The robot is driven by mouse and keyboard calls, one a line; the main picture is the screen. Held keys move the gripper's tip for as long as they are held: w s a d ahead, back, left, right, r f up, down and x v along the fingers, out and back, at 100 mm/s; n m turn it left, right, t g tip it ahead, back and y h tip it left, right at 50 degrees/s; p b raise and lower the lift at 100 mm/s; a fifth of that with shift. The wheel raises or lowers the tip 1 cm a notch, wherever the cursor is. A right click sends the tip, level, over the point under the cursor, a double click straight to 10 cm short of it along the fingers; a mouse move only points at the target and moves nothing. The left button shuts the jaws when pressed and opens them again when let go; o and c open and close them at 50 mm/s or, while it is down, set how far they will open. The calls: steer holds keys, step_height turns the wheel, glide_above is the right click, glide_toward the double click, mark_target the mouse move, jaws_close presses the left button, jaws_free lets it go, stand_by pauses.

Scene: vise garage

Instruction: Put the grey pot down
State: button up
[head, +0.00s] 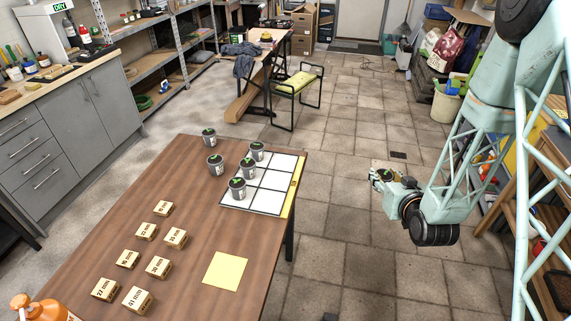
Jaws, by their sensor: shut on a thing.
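My gripper (378,178) is at the right, out over the tiled floor and well apart from the table. It is shut on a grey pot (386,176), of which only a small part with dark soil and green shows; the fingers hide most of it. On the brown table (185,240), a white grid board (270,199) lies at the far right corner. Three grey pots with green tops stand along its left column: a far one (256,151), a middle one (246,168) and a near one (237,188). The board's other cells look empty.
Two more grey pots, one farther (208,137) and one nearer (215,164), stand left of the board.

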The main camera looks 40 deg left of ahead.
steer(key=s+a+r+n+g+y, duration=0.1)
steer(key=s+a+n+g+y, duration=0.1)
steer(key=s+a, duration=0.6)
steer(key=s+a+r+n+g+y, duration=0.1)
steer(key=s+a+n+g, duration=0.1)
steer(key=s+a, duration=0.7)
steer(key=a+n, duration=0.1)
steer(key=a, duration=0.6)
steer(key=shift+a+r+n+g+y, duration=0.25)
steer(key=shift+r+n+g+y, duration=0.05)
steer(key=shift+g+y, duration=0.1)
steer(key=w+a, duration=0.3)
steer(key=a, duration=0.1)
steer(key=w+a+f+b, duration=0.1)
steer(key=w+a, duration=0.2)
steer(key=a, duration=0.1)
steer(key=w+a, duration=0.3)
steer(key=a, duration=0.2)
steer(key=shift+a+f, duration=0.1)
steer(key=shift+f, duration=0.15)
steer(key=shift+f, duration=0.1)
steer(key=shift+f+b, duration=0.6)
steer(key=shift+f, duration=1.05)
steer(key=shift+f, duration=0.2)
